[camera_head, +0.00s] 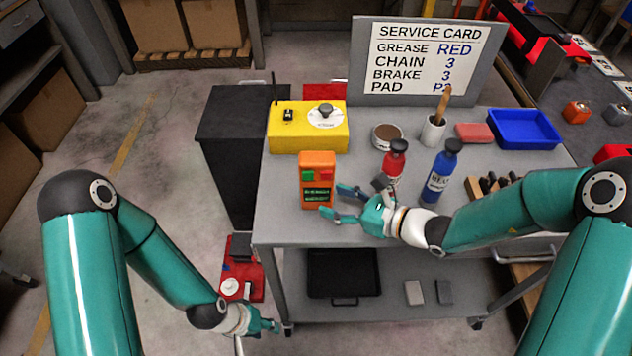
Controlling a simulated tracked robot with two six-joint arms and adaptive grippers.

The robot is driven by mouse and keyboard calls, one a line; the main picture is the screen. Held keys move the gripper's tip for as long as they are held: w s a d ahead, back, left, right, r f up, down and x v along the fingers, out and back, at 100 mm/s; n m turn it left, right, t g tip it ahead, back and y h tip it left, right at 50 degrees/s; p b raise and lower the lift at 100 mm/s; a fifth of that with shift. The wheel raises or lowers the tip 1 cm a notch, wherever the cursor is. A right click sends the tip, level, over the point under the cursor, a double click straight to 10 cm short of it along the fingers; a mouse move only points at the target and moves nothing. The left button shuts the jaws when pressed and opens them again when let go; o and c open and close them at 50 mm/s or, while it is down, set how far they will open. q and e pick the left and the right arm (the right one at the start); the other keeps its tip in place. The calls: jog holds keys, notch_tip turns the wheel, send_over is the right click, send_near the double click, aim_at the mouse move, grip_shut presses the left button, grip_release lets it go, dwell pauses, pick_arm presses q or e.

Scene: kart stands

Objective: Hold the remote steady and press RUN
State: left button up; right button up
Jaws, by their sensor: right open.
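The orange remote (305,191) is on the grey cart top, near its front left edge. It has a red and a green button near the top and dark labels with green writing below; I cannot read which button is RUN. My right gripper (333,200) is open just right of the remote, its fingers pointing left. One fingertip is beside the remote's right edge and the other is by its lower right corner; I cannot tell whether they touch it. My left gripper (276,326) hangs low, off the cart's front left, small and partly turned away.
A yellow box (308,141) with a dial stands behind the remote. A red bottle (392,166) and a blue bottle (438,176) stand close to my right gripper. A cup, tin and blue tray (524,142) are further back. A black cabinet (230,165) adjoins the cart's left.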

aim_at(330, 201)
jog(key=b+x, duration=0.1)
jog(key=x, duration=0.2)
jog(key=shift+a+f+b, duration=0.15)
jog(key=shift+b, duration=0.25)
jog(key=shift+w+a, duration=0.35)
jog(key=shift+a, duration=0.1)
grip_shut()
jog(key=shift+o, duration=2.4)
grip_release()
